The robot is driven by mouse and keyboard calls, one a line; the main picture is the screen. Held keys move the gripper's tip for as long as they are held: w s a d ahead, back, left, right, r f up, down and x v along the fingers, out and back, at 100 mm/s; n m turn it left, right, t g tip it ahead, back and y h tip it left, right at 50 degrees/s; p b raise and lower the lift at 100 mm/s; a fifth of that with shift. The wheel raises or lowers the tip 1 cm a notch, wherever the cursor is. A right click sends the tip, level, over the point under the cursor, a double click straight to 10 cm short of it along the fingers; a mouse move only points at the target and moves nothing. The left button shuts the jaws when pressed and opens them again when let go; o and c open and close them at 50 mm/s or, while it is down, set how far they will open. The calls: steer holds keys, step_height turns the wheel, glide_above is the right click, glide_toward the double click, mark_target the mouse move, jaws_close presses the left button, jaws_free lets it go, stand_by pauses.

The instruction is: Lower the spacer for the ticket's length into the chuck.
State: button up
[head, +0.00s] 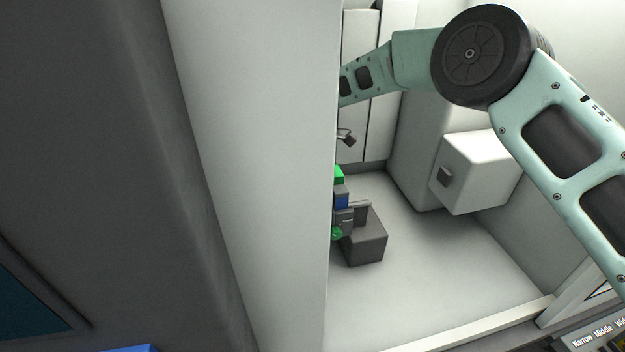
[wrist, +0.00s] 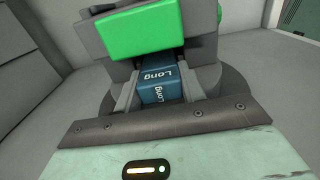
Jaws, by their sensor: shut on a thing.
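The blue spacer (wrist: 160,90) shows in the wrist view with the word "Long" on two of its faces. My gripper (wrist: 167,76) is shut on it, with a grey finger on each side. A bright green block (wrist: 150,27) and grey parts lie across the spacer's far end; I cannot tell whether they belong to the chuck. In the head view a blue piece (head: 341,201) shows below a green one, beside a dark grey block (head: 366,243) on the floor of the cell. The wall edge hides much of this. I cannot tell how far the spacer is in. No ticket is readable.
A pale wall panel (head: 255,150) stands close on the left in the head view. A white box (head: 478,172) juts from the back right. The cell floor (head: 440,260) is clear right of the grey block. Labels "Narrow" and "Middle" show at the lower right.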

steer(key=shift+f, duration=0.15)
steer(key=o, duration=1.1)
steer(key=shift+c, duration=0.2)
step_height(320, 180, up, 17)
steer(key=b, duration=0.5)
steer(key=shift+r, duration=0.2)
steer(key=shift+r, duration=0.1)
